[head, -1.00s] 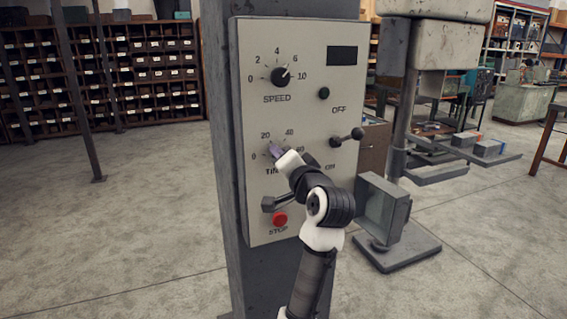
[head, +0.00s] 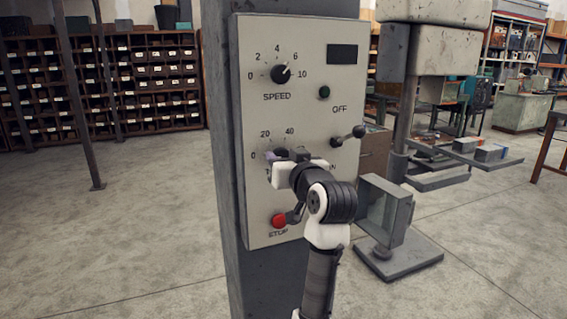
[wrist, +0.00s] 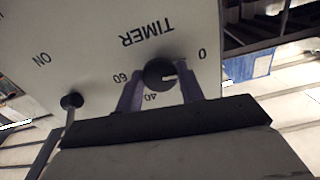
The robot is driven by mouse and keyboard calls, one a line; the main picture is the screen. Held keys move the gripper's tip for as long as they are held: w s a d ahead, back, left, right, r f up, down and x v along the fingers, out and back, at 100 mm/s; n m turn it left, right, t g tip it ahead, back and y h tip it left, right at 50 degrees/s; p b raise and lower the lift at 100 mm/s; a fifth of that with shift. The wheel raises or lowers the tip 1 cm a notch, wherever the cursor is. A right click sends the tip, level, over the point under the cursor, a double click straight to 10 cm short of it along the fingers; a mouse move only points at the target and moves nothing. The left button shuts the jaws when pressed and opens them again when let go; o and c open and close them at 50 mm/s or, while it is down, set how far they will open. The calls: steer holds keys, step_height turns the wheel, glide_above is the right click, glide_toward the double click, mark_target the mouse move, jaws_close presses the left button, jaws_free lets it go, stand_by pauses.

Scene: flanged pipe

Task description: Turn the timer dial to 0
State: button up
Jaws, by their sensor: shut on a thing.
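The timer dial (wrist: 158,73) is a round black knob on the grey control panel (head: 300,110). In the wrist view its lettering appears upside down. The dial's white mark points right, between the 0 and the part of the scale past 40 that a finger hides. My gripper (wrist: 161,71) has one purple-grey finger on each side of the dial and is shut on it. In the head view my gripper (head: 274,158) covers most of the dial and the TIMER label; only a dark upper part of the dial (head: 281,152) shows.
An ON/OFF lever (head: 348,137) sticks out at right.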

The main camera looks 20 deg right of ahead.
steer(key=shift+f+n, duration=0.1)
steer(key=shift+n, duration=0.5)
steer(key=o, duration=1)
steer(key=shift+s, duration=0.1)
steer(key=s+b, duration=0.1)
steer(key=s, duration=0.3)
steer(key=s+b, duration=0.1)
steer(key=s, duration=0.4)
steer(key=s+b, duration=0.1)
steer(key=s, duration=0.3)
steer(key=shift+s+d, duration=0.25)
steer(key=shift+s, duration=0.1)
